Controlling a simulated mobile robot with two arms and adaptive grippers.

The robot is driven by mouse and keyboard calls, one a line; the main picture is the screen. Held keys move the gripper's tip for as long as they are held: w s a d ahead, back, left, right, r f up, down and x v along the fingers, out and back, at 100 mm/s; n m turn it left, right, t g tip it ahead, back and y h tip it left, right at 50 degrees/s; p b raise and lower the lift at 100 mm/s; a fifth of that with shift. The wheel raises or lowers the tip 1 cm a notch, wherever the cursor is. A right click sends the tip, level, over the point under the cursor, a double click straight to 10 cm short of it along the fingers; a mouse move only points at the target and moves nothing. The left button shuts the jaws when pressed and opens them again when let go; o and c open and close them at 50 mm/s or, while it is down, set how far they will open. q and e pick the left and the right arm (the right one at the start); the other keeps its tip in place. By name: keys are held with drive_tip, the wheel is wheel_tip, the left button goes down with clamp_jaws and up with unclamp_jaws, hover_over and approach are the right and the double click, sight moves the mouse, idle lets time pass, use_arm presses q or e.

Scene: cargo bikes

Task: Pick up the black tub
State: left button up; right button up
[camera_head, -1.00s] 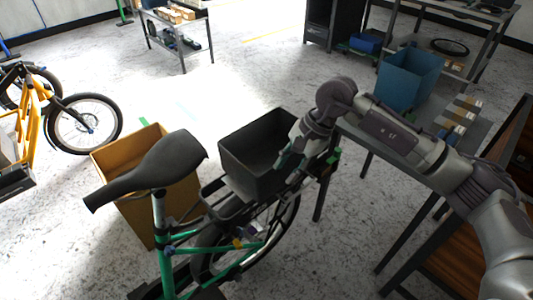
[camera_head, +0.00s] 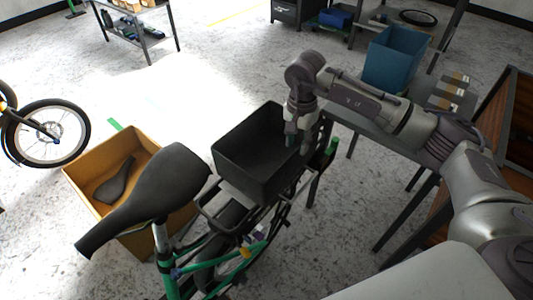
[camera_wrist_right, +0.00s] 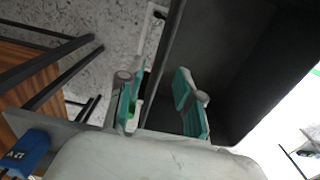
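The black tub (camera_head: 240,158) is an open, empty-looking box on the rear rack of the green bike (camera_head: 225,268), behind the saddle. It also fills the upper right of the right wrist view (camera_wrist_right: 235,60). My right gripper (camera_head: 296,138) points down at the tub's right rim. In the right wrist view its two green-padded fingers (camera_wrist_right: 160,103) are apart, one on each side of the tub's wall, with a gap to the wall visible. My left gripper is in neither view.
A cardboard box (camera_head: 88,185) with a saddle in it stands left of the bike. A grey table (camera_head: 370,122) with a blue bin (camera_head: 393,62) and small boxes is on the right. Another bike's wheel (camera_head: 45,133) is at the left. Floor beyond the tub is clear.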

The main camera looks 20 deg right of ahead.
sight(296, 151)
wheel_tip(296, 151, down, 2)
drive_tip(key=shift+f, duration=0.1)
drive_tip(key=shift+a+f, duration=0.1)
drive_tip(key=shift+f, duration=0.45)
wheel_tip(296, 151, down, 4)
drive_tip(key=shift+f+p, duration=0.15)
drive_tip(key=shift+p, duration=0.35)
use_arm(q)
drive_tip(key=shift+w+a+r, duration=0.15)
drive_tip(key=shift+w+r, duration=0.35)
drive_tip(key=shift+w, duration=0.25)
use_arm(e)
drive_tip(key=shift+c, duration=0.3)
clamp_jaws()
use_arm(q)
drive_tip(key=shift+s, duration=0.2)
